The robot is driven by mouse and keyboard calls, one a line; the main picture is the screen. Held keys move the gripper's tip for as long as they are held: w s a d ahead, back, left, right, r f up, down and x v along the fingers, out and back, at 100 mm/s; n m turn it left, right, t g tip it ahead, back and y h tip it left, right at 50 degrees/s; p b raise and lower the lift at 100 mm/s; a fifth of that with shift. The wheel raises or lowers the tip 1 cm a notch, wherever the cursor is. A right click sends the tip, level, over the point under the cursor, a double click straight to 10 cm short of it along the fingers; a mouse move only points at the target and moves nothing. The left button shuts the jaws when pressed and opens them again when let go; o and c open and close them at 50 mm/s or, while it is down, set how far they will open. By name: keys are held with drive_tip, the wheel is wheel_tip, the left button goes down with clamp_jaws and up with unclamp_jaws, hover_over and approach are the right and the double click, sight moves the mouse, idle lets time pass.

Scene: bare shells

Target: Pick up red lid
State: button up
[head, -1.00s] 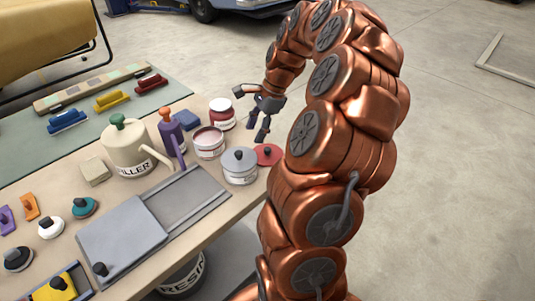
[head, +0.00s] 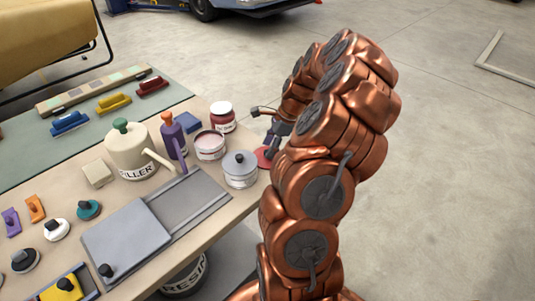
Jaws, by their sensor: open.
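The red lid (head: 263,158) lies flat at the right edge of the workbench, beside the grey-lidded can. It is a flat red disc, partly hidden by my gripper and arm. My gripper (head: 264,131) is open and empty, just above and behind the lid in the picture. One dark finger reaches left towards the cans and the other points down close to the lid. I cannot tell whether that lower finger touches the lid.
A purple bottle (head: 174,140) and a cream filler jug (head: 130,152) stand farther left. Open floor lies right.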

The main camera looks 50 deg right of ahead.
drive_tip(key=shift+w+a+f, duration=0.1)
drive_tip(key=shift+a+f, duration=0.15)
drive_tip(key=shift+f, duration=0.4)
clamp_jaws()
drive_tip(key=shift+r, duration=0.15)
